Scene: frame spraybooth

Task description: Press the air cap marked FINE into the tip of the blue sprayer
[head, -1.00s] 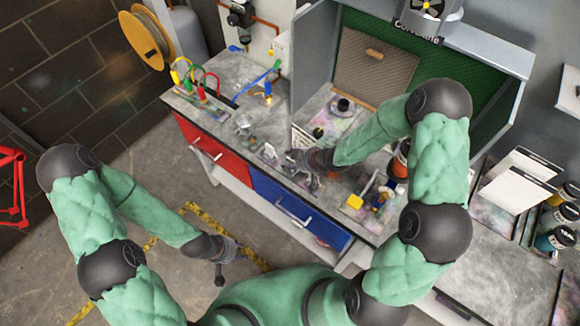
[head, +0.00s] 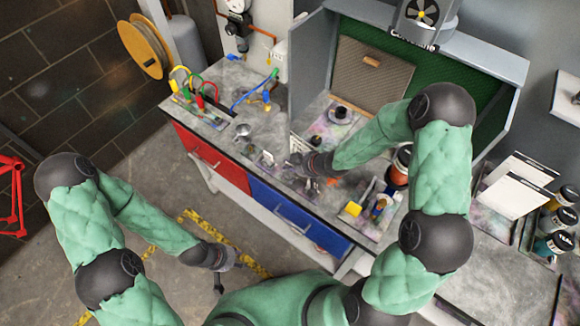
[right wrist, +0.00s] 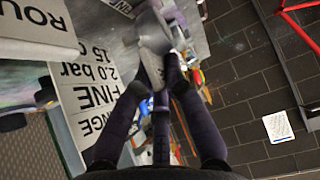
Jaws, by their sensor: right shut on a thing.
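In the head view my right gripper (head: 291,165) is low over the bench, left of the spray booth. In the right wrist view its dark fingers (right wrist: 160,90) close on a grey metallic piece (right wrist: 153,42). I cannot read a mark on this piece or tell exactly which part it is. A white card printed FINE, 2.0 bar (right wrist: 88,98) is left of the fingers. My left gripper (head: 226,268) is open and empty above the floor.
A silver cup (head: 242,130) and a rack of coloured hoses (head: 200,105) stand left on the bench. A tray of small parts (head: 360,213) and an orange jar (head: 398,168) are to the right. The booth wall (head: 312,60) rises behind.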

